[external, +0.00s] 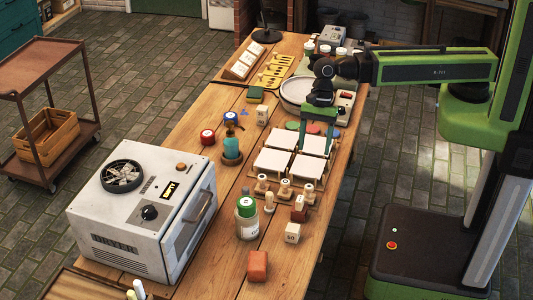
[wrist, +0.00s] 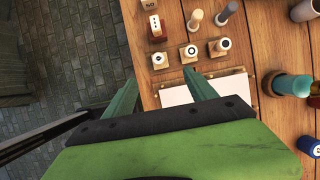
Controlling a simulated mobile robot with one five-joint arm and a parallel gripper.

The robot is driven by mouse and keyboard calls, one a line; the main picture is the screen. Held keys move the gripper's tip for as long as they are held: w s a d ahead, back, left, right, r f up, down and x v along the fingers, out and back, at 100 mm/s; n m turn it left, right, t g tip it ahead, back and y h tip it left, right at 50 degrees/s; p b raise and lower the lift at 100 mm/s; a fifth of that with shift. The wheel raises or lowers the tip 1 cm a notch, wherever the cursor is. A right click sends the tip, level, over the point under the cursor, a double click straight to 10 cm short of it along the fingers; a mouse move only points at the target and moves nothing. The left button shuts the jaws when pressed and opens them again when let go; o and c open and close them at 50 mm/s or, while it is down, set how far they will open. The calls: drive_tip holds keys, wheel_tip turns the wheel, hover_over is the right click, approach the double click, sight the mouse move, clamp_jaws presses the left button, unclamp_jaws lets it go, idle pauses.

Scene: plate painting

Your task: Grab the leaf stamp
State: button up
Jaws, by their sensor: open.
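Three stamps stand in a row near the front of the white tiles: a left one (external: 262,184), a middle one (external: 284,189) and a right one (external: 307,193). In the wrist view they show from above as wooden blocks with round dark-and-white marks, at left (wrist: 159,59), middle (wrist: 190,52) and right (wrist: 220,45). The marks are too small to tell which is the leaf. My gripper (external: 318,142) is open and empty, pointing down above the tiles, behind the stamps. In the wrist view its green fingers (wrist: 160,73) are spread apart below the row.
White tiles (external: 273,163) lie on the table under my gripper. A dryer (external: 140,215) fills the front left.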

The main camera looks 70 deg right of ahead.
drive_tip(key=b, duration=1.1)
hover_over(308, 197)
drive_tip(key=d, duration=0.3)
drive_tip(key=f, duration=1.1)
drive_tip(key=shift+w+a, duration=0.15)
drive_tip(key=shift+w, duration=0.1)
drive_tip(key=shift+a+f, duration=0.2)
drive_tip(key=shift+a, duration=0.05)
drive_tip(key=b+x, duration=0.2)
drive_tip(key=d+b+x, duration=0.1)
drive_tip(key=b+x, duration=0.1)
drive_tip(key=b, duration=0.1)
drive_tip(key=shift+s+a+f, duration=0.2)
drive_tip(key=shift+f, duration=0.35)
drive_tip(key=shift+a+f, duration=0.2)
drive_tip(key=shift+r, duration=0.2)
clamp_jaws()
